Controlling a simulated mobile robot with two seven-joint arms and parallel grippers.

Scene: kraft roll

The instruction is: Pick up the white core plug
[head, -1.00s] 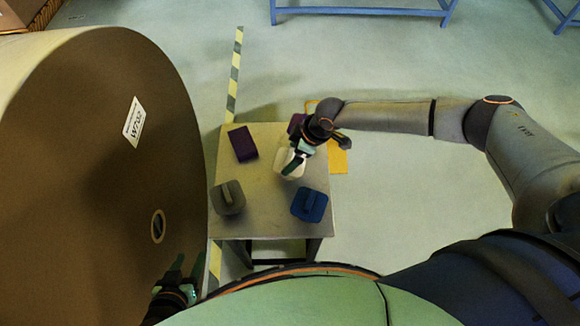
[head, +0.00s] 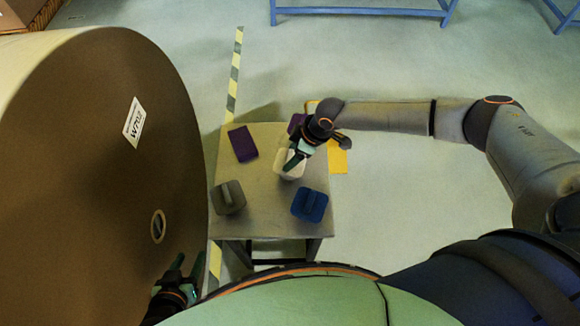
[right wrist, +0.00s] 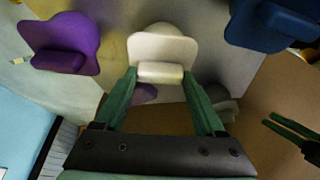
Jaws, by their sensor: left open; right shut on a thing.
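The white core plug (head: 292,170) is at the right side of the small table, partly hidden by my right gripper (head: 294,161). In the right wrist view the white core plug (right wrist: 162,50) has a wide body and a raised grip bar. My right gripper (right wrist: 161,80) is shut on that bar, one finger on each side. I cannot tell whether the plug is clear of the table. My left gripper (head: 181,270) is open and empty, low beside the large roll.
The small table (head: 262,195) also holds a grey plug (head: 228,198), a blue plug (head: 310,205), a purple block (head: 243,144) and a purple plug (head: 296,122). The large kraft roll (head: 90,180) stands close on the left. Open floor lies to the right.

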